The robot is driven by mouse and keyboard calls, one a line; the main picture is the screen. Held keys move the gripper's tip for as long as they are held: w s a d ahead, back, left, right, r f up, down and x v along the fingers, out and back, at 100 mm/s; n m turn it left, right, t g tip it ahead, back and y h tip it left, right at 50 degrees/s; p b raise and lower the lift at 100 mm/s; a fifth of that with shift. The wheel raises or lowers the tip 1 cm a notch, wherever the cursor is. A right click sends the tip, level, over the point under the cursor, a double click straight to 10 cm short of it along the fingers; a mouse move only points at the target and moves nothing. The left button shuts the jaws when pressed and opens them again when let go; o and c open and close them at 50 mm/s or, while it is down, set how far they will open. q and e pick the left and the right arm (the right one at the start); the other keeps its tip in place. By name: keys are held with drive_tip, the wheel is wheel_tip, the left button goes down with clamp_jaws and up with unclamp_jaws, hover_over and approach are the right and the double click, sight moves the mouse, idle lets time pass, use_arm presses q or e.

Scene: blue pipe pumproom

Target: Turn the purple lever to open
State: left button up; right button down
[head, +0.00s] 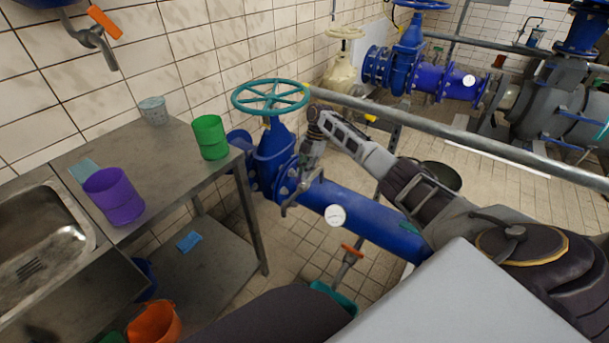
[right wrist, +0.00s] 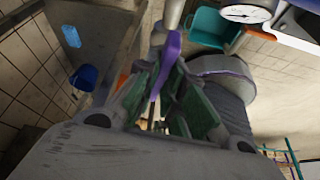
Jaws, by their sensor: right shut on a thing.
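The purple lever (right wrist: 173,48) shows in the right wrist view as a narrow strip between my right gripper's green-padded fingers. My right gripper (right wrist: 168,88) is shut on it. In the head view my right gripper (head: 293,204) points down beside the blue pipe (head: 370,217), just right of the blue valve body. There I cannot make out the lever, which the fingers seem to hide. How far the lever is turned I cannot tell. My left gripper is not in view.
A teal handwheel (head: 270,97) tops the blue valve (head: 273,150) close to my right gripper. A white gauge (head: 335,216) sits on the pipe. A grey rail (head: 460,130) runs behind my arm. A steel table (head: 165,165) with cups stands at left.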

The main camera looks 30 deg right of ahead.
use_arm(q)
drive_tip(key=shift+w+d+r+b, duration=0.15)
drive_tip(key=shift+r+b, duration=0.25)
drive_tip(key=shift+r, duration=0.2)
use_arm(e)
drive_tip(key=shift+n, duration=0.7)
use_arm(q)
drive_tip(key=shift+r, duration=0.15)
use_arm(e)
drive_tip(key=c, duration=1.5)
unclamp_jaws()
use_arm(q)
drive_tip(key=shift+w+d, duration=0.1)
use_arm(e)
drive_tip(key=shift+r, duration=0.1)
drive_tip(key=shift+w+v, duration=0.15)
drive_tip(key=shift+v, duration=2.8)
drive_tip(key=shift+w+v, duration=0.15)
drive_tip(key=shift+v, duration=2.8)
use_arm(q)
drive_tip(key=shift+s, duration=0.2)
use_arm(e)
drive_tip(key=shift+s+a+g, duration=0.1)
drive_tip(key=shift+a+g, duration=0.05)
drive_tip(key=shift+g, duration=0.15)
